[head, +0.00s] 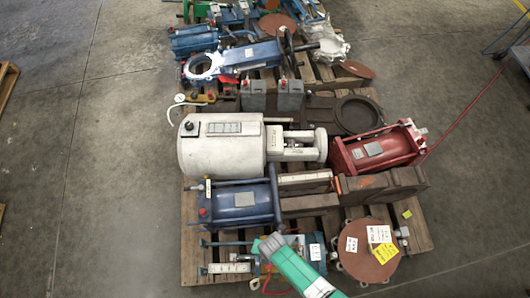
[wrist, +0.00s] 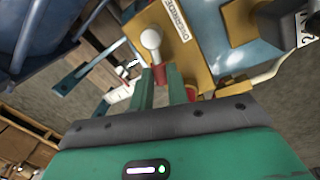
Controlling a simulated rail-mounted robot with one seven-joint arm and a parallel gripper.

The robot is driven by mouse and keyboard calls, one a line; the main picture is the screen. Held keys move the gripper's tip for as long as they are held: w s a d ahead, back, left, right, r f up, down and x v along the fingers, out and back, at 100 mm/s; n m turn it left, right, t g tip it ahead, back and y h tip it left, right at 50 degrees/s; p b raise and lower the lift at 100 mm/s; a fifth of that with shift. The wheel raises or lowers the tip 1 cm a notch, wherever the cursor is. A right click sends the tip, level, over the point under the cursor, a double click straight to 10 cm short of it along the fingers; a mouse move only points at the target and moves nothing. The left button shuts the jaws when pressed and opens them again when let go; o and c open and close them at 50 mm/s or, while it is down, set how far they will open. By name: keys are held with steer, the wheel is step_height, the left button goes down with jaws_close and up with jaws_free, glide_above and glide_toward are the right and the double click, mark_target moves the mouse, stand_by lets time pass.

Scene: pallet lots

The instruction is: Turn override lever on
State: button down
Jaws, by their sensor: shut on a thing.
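The override lever (wrist: 151,40) shows in the wrist view, with a pale round knob on a short shaft. It stands in front of a tan plate (wrist: 188,58) with an "OVERRIDE" label (wrist: 176,20). My gripper (wrist: 160,71) has its two green fingers on either side of the lever's lower part, closed on it, with the knob beyond the fingertips. A red part shows between the fingers. The fingers hide the lever's base. In the head view my green gripper (head: 290,265) reaches in at the bottom, over the pallet's near edge, and hides the lever there.
A wooden pallet (head: 192,258) carries several machine parts. A blue cylinder unit (head: 238,203) and a round rusty flange (head: 368,262) with paper tags lie near my gripper. A white cylinder (head: 205,145) lies in the middle. Bare concrete floor (head: 80,190) is free at the left.

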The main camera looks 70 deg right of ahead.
stand_by(0.4)
steer(key=c, duration=1.4)
jaws_free()
steer(key=shift+o, duration=0.2)
step_height(320, 180, up, 8)
steer(key=p, duration=0.4)
steer(key=shift+s+p, duration=0.35)
steer(key=shift+s, duration=0.1)
steer(key=shift+f, duration=0.15)
